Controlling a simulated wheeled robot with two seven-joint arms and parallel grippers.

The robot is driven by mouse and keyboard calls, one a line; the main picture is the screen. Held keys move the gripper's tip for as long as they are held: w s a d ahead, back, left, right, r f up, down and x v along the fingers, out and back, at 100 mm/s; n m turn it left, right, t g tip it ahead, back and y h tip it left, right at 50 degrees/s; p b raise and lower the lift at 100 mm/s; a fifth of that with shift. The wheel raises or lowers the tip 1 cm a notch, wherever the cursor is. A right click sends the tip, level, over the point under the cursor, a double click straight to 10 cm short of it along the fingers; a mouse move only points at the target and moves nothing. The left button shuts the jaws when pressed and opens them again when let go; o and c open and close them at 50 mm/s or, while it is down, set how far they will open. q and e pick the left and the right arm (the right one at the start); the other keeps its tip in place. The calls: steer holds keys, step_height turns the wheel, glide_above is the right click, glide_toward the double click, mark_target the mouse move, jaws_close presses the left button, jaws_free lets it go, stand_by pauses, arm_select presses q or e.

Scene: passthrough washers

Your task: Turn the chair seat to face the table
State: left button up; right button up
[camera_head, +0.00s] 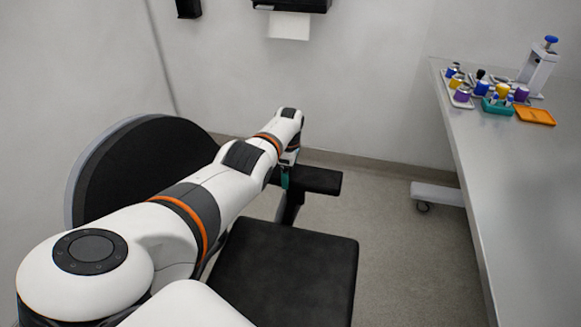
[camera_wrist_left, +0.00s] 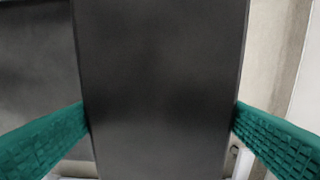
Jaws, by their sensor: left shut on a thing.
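The chair's black seat (camera_head: 290,270) is at the bottom centre of the head view, partly hidden by my left arm. A smaller black pad like an armrest (camera_head: 318,180) stands beyond it. My left gripper (camera_head: 286,178) is at this pad. In the left wrist view, its green ridged fingers (camera_wrist_left: 160,128) press on both sides of the black armrest pad (camera_wrist_left: 160,70), shut on it. The grey metal table (camera_head: 505,170) is at the right, apart from the chair. My right gripper is not in view.
A large round black panel with a grey rim (camera_head: 120,170) stands left, behind my arm. Bottles, an orange tray (camera_head: 535,116) and a dispenser (camera_head: 538,70) sit on the table. A white caster foot (camera_head: 437,194) is under it. Grey floor (camera_head: 400,260) is clear between chair and table.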

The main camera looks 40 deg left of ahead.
arm_select(q)
steer(key=o, duration=1.2)
step_height(320, 180, up, 6)
steer(key=p, duration=0.4)
steer(key=shift+r, duration=0.1)
step_height(320, 180, up, 6)
steer(key=shift+a+f+p, duration=0.1)
steer(key=shift+p, duration=0.4)
